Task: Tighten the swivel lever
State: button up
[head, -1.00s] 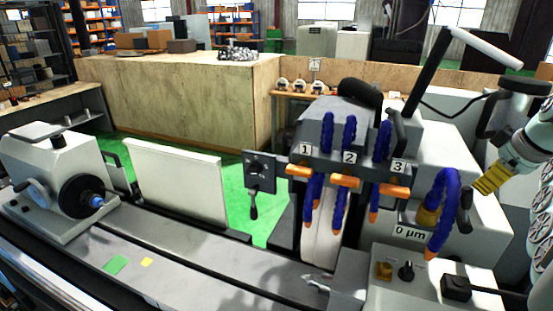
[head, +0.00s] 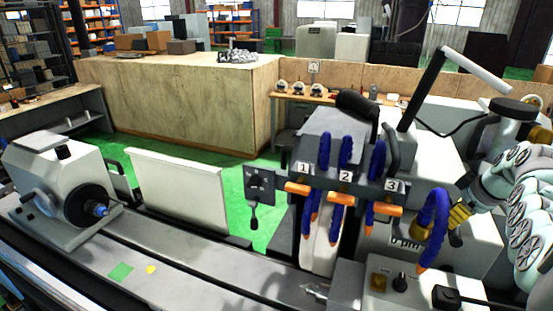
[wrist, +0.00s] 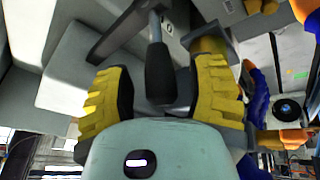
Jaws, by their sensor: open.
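A lever with a black grip (wrist: 160,72) on a grey shaft shows in the wrist view, in the gap of my gripper (wrist: 163,92). The two yellow ribbed fingers stand open on either side of the grip, with a visible gap at each side. In the head view my gripper (head: 458,216) is at the right, at the front of the grinding head beside a blue hose. A small dark part of the lever (head: 456,239) shows below the fingers there. The rest of it is hidden by my gripper.
Blue hoses with orange nozzles (head: 345,200) hang close left of my gripper. A control box with a black knob (head: 400,284) is below. Another black lever (head: 254,216) hangs from a panel further left. The machine bed (head: 200,262) is mostly clear.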

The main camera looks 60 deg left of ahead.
grip_shut()
dwell(0.5)
